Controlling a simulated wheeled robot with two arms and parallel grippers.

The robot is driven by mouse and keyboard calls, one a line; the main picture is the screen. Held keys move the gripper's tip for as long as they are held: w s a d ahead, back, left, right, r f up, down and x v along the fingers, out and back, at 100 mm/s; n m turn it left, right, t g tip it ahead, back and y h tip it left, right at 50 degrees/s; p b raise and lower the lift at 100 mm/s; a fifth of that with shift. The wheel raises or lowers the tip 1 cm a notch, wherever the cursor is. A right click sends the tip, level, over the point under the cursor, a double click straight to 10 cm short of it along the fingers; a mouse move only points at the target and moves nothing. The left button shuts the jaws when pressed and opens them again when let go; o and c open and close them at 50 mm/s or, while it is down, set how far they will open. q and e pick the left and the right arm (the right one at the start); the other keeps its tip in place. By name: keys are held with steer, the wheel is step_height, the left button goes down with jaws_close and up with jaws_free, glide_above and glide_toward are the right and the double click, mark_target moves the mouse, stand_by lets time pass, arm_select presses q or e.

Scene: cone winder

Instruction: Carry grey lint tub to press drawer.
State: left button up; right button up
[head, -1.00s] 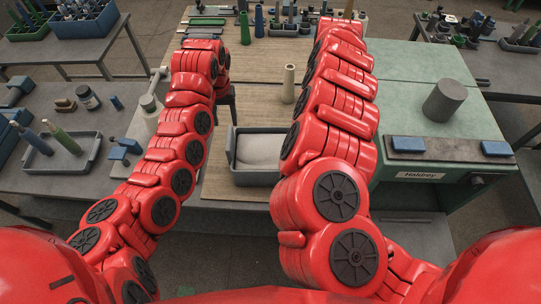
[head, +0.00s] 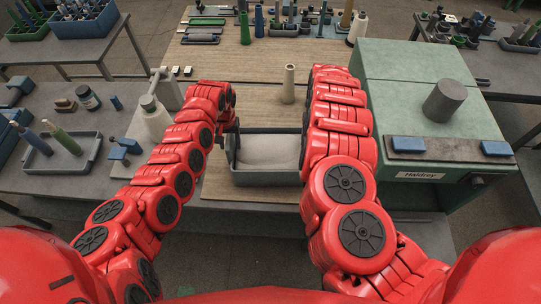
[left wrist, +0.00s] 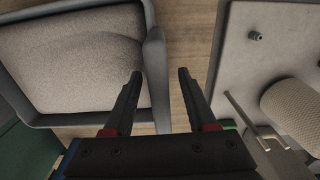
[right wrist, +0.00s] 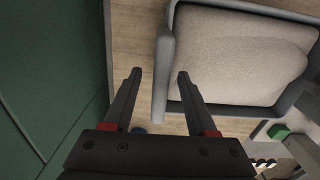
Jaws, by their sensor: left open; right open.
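The grey lint tub (head: 265,179), filled with pale lint, sits upright on the wooden bench top between my arms. My left gripper (head: 232,127) is open at the tub's left end. In the left wrist view the tub's end wall (left wrist: 155,55) lies between or just beyond the fingers. My right gripper (right wrist: 160,74) is open at the opposite end, with that wall (right wrist: 163,85) between or just beyond its fingers. Contact cannot be told. My right arm hides the tub's right end in the head view. The green press (head: 430,100) stands right; its drawer cannot be made out clearly.
A tan cone (head: 289,84) stands behind the tub. A grey cylinder (head: 444,101) and a tray with blue blocks (head: 450,150) sit on the press. A white cone (head: 155,118) stands left of my left arm. Several spools line the bench's back.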

arm_select(q)
steer(key=shift+c, duration=0.3)
arm_select(e)
steer(key=shift+c, duration=0.3)
arm_select(q)
jaws_close()
arm_select(e)
jaws_close()
arm_select(q)
steer(key=shift+a, duration=0.1)
stand_by(0.5)
